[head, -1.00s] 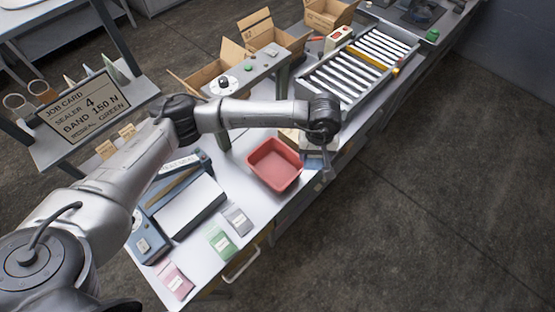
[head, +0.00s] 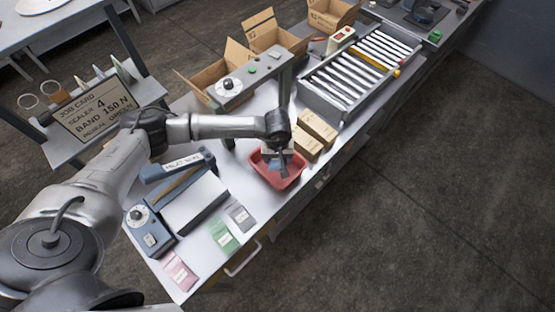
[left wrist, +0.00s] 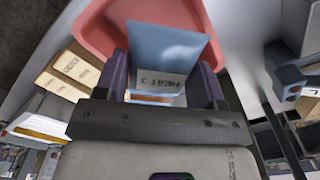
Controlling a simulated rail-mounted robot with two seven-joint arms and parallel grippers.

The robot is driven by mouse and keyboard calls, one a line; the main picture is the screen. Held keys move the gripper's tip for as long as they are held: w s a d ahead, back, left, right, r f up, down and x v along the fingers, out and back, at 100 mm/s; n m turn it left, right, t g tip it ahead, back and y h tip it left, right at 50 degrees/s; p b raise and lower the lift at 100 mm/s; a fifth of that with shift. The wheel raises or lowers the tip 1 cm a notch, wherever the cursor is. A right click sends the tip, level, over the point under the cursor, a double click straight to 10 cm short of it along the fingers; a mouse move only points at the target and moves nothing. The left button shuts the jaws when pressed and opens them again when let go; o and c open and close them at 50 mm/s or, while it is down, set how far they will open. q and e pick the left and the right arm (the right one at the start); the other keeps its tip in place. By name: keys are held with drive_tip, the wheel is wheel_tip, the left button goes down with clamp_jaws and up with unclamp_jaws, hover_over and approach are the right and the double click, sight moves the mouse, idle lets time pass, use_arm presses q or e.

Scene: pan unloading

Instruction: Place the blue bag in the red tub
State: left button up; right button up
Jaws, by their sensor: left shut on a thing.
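The red tub (head: 262,174) stands on the white bench in the head view, and its rim shows in the left wrist view (left wrist: 96,28). My left gripper (head: 281,165) is over the tub, pointing down. My right gripper is not in view.
Grey (head: 240,216), green (head: 223,236) and pink (head: 180,271) bags lie at the near bench end. A heat sealer (head: 152,236) is left of them. Brown boxes (head: 318,128) stand just behind the tub. A roller conveyor (head: 358,72) and open cartons are farther back.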

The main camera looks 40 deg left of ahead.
use_arm(q)
drive_tip(key=shift+f+p, duration=0.3)
drive_tip(key=shift+f, duration=1.3)
drive_tip(key=shift+f, duration=0.15)
drive_tip(key=shift+f+b, duration=0.5)
drive_tip(key=shift+b, duration=0.25)
drive_tip(key=o, duration=1)
drive_tip(key=shift+r, duration=0.15)
